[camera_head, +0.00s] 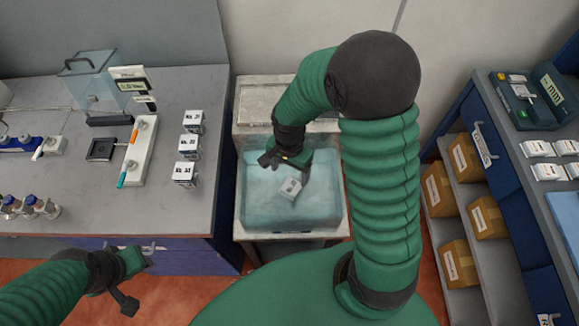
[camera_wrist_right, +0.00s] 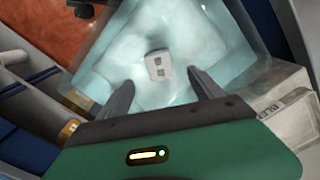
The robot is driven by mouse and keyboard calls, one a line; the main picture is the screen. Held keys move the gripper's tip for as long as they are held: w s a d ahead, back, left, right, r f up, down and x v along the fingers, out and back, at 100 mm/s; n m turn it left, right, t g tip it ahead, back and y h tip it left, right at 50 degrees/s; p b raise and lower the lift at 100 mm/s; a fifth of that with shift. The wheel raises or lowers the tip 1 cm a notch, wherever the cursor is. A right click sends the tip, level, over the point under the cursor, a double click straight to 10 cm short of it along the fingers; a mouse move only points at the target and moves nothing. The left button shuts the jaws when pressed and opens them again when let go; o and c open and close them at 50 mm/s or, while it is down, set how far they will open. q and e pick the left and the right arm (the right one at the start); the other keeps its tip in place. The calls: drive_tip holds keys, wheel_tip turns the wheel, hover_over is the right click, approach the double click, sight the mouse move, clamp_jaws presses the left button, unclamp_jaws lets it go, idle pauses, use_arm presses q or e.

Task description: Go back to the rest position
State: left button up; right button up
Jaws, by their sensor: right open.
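My right gripper (camera_head: 287,168) is over the clear bluish bin (camera_head: 262,210) in the middle of the head view. Its fingers are spread apart with nothing between them; they also show in the wrist view (camera_wrist_right: 162,82). A small white box with dark markings (camera_head: 290,188) is in the bin, tilted, just beyond the fingertips. It also shows in the wrist view (camera_wrist_right: 159,66), apart from both fingers. My left gripper (camera_head: 132,282) is at the lower left, in front of the left bench, with its fingers apart and empty.
The left bench (camera_head: 60,190) holds several white boxes (camera_head: 186,173), a white strip with pens (camera_head: 137,150) and small bottles. Shelves with brown cartons (camera_head: 487,217) and a blue bench with a green device (camera_head: 528,98) stand at the right. The bin walls surround my right gripper.

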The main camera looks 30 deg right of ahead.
drive_tip(key=s+a+r+n+t, duration=0.2)
drive_tip(key=s+a+r+n, duration=0.2)
drive_tip(key=n, duration=0.8)
wheel_tip(320, 180, up, 2)
drive_tip(key=shift+s+a+r+n+t, duration=0.15)
drive_tip(key=shift+s+r+n+t, duration=0.15)
drive_tip(key=shift+n, duration=0.1)
drive_tip(key=shift+s, duration=0.1)
drive_tip(key=shift+a, duration=0.15)
drive_tip(key=shift+f, duration=0.1)
idle(4.4)
